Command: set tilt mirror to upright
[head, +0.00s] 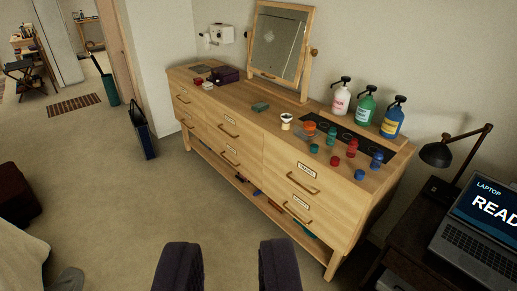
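The tilt mirror (278,42) stands at the back of the wooden dresser (235,137), left of its middle. Its wooden frame sits between posts on a base, with a round knob (314,52) at the right side. The mirror panel looks slightly tilted, but I cannot tell how far. My gripper (232,262) is at the bottom of the head view, its two dark fingers apart with nothing between them. It is over the floor in front of the dresser, well away from the mirror.
Three pump bottles (364,110), small coloured jars (333,137) and a purple box (226,75) stand on the dresser. A lamp (437,154) and laptop (480,215) are at the right. A dark folded case (142,128) leans left of the dresser. The carpet (120,210) in front is clear.

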